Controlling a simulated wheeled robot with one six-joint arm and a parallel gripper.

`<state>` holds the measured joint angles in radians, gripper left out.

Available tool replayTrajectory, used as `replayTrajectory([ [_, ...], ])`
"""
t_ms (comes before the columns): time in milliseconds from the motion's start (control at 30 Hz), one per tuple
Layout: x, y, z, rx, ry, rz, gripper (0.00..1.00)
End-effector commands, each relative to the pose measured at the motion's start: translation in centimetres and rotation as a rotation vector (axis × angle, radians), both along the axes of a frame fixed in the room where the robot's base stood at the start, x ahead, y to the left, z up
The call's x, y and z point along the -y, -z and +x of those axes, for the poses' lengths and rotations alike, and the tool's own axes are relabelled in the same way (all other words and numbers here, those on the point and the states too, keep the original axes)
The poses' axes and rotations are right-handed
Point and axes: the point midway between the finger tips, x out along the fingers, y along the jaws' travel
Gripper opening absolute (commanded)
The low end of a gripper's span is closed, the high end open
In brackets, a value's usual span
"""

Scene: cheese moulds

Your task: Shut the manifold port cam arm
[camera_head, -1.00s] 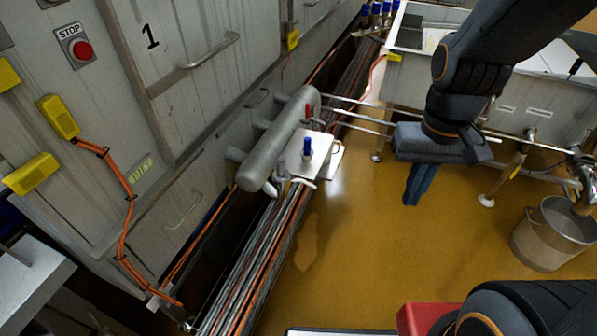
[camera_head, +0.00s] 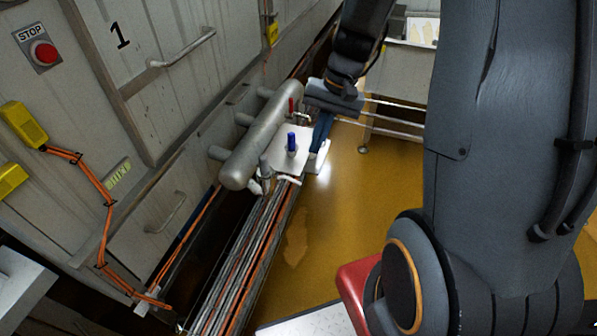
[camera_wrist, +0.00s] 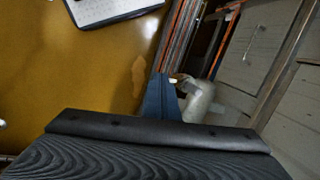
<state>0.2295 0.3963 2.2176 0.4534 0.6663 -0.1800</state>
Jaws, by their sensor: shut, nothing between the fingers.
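The manifold is a grey horizontal pipe (camera_head: 262,135) with short stubs, beside the wall cabinets in the head view. A pale square plate (camera_head: 278,158) with a blue-topped post (camera_head: 291,143) sits at its right side. A small red-topped part (camera_head: 291,106) stands near its far end. Pale fittings (camera_head: 258,186) hang at its near end; I cannot tell which part is the cam arm. My gripper (camera_head: 319,150) is shut and empty, its blue fingers pointing down by the plate's right edge. In the wrist view the shut fingers (camera_wrist: 168,85) overlap a pale pipe end (camera_wrist: 200,100).
Grey cabinets with a red stop button (camera_head: 43,53) and a handle (camera_head: 183,48) line the left. A bundle of pipes and cables (camera_head: 245,270) runs along the floor channel. The yellow-brown floor (camera_head: 340,215) is mostly clear. Rails (camera_head: 395,120) lie behind my gripper.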

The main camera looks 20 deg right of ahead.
Motion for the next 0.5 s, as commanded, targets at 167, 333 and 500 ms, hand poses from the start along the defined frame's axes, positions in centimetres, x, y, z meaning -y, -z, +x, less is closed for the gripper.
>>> replayTrajectory([
  [167, 2.1, 2.4, 3.6, -0.002, 0.124, 0.082, 0.0],
  [333, 2.7, 3.4, 4.9, 0.003, 0.165, 0.112, 0.0],
  [500, 2.0, 5.1, 5.0, 0.001, 0.167, 0.114, 0.0],
])
